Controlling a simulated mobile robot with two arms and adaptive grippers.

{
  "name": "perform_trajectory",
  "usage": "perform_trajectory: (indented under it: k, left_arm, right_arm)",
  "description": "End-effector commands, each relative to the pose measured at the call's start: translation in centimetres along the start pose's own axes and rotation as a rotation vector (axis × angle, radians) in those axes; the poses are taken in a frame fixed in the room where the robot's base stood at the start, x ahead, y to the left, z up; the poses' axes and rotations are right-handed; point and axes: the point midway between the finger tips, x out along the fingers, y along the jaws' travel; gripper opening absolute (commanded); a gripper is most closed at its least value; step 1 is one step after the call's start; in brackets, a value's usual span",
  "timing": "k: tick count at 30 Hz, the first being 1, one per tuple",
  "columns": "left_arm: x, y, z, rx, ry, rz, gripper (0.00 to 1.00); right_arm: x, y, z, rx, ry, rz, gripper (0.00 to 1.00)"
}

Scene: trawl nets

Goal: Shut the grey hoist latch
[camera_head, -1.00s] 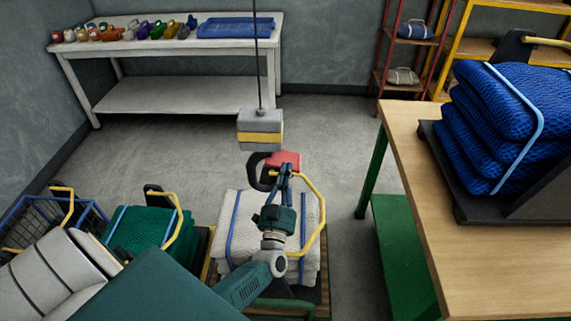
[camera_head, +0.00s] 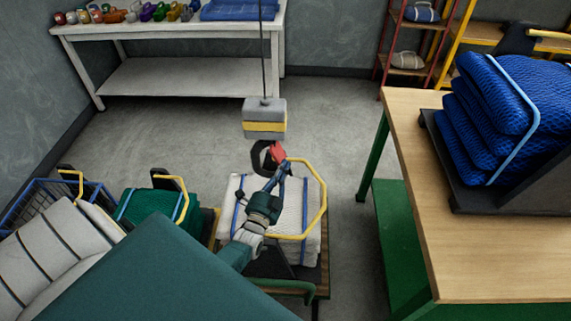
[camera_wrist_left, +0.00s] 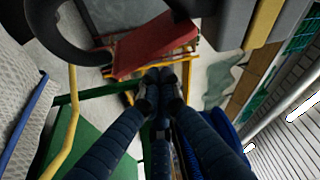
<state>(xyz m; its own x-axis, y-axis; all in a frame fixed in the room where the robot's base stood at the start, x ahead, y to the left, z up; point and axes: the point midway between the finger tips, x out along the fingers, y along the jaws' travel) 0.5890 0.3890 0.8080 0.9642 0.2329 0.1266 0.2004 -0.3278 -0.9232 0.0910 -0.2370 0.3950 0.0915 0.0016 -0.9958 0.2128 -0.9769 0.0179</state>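The grey hoist block (camera_head: 264,107) with a yellow band hangs on a cable. Below it is a dark open hook (camera_head: 258,160) with a red latch piece (camera_head: 277,151) on its right side, tilted. My left gripper (camera_head: 284,167) is at the latch's lower right, its fingers drawn together. In the left wrist view the fingertips (camera_wrist_left: 161,82) meet just below the red latch (camera_wrist_left: 155,45); whether they touch it I cannot tell. The dark hook (camera_wrist_left: 65,35) curves at upper left there. Nothing shows gripped. My right gripper is out of view.
A white net bale (camera_head: 300,215) with a yellow loop handle (camera_head: 324,190) lies below the hook. A wooden table (camera_head: 470,265) with blue net bales (camera_head: 500,120) stands at right. A white bench (camera_head: 165,80) stands behind. The floor between is clear.

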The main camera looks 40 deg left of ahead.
Motion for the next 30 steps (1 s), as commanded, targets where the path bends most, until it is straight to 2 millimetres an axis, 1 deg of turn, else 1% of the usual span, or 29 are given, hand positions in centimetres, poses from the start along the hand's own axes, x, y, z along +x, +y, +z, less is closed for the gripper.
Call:
perform_trajectory:
  k: [9, 24, 30]
  left_arm:
    - [-0.15, 0.13, 0.41, 0.073, -0.001, 0.026, 0.0]
    - [-0.13, 0.14, 0.43, 0.079, 0.0, 0.028, 0.0]
    - [0.61, -0.32, 0.21, 0.079, 0.001, 0.026, 0.0]
  right_arm:
    - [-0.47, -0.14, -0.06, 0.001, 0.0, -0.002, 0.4]
    - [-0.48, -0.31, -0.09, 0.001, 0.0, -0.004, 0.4]
    - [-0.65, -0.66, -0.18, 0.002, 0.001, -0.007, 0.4]
